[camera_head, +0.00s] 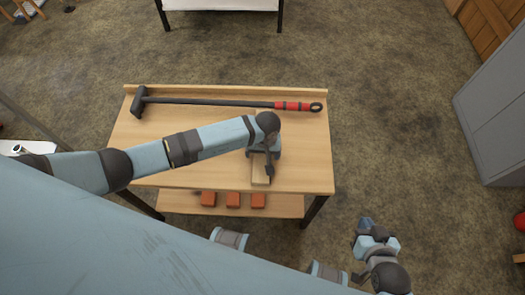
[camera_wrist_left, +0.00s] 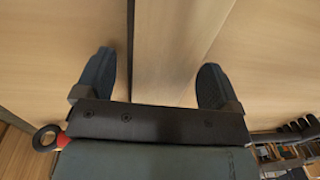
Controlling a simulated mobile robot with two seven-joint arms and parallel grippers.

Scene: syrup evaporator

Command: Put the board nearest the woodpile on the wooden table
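The wooden table (camera_head: 305,150) stands in the middle of the head view. A narrow light-wood board (camera_head: 261,178) lies on its top near the front edge, partly hidden by my left gripper (camera_head: 264,158). In the left wrist view the board (camera_wrist_left: 165,60) passes between the two dark fingers of my left gripper (camera_wrist_left: 155,85). The fingers are apart, with a gap showing at the left side of the board; contact on the right is hard to judge. My right gripper (camera_head: 365,228) is off the table at lower right, away from the board. No woodpile is visible.
A long hammer with a red grip (camera_head: 230,103) lies along the table's back edge. Several red blocks (camera_head: 232,199) sit on the lower shelf. A grey cabinet (camera_head: 495,115) stands at right. The table top right of the board is clear.

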